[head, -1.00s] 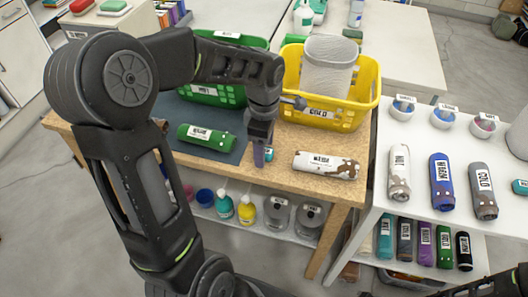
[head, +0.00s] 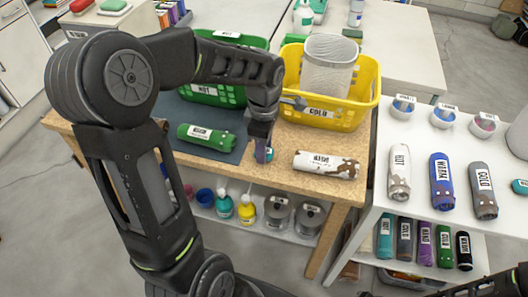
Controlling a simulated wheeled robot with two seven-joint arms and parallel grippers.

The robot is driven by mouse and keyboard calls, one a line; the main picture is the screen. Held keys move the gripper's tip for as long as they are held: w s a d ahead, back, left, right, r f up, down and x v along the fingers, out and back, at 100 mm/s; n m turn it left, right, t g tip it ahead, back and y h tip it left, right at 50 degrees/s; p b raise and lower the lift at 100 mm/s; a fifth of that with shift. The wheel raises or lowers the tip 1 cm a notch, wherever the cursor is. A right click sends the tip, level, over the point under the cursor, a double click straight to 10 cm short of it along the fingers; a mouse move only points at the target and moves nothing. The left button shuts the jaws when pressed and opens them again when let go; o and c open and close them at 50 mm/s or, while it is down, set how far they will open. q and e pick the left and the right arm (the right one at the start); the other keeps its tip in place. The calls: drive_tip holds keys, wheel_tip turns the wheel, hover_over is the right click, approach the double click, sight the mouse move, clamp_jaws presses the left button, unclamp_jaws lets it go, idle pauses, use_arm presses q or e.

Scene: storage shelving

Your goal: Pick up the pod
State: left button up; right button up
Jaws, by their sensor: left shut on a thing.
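The pod (head: 268,154) is a small teal piece at the front part of the wooden table, between the green roll and the white-and-brown roll. It is mostly hidden by my left gripper. My left gripper (head: 262,152) points down at the table and is shut on the pod. I cannot tell whether the pod still touches the tabletop. My right gripper is not in view.
A green roll (head: 207,137) lies on a dark mat to the left, and a white-and-brown roll (head: 326,164) to the right. Behind stand a green HOT basket (head: 217,93) and a yellow COLD basket (head: 328,113). A white shelf (head: 420,204) with rolls and bowls stands at right.

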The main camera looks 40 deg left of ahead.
use_arm(q)
clamp_jaws()
wheel_tip(320, 180, up, 10)
idle(0.7)
idle(0.4)
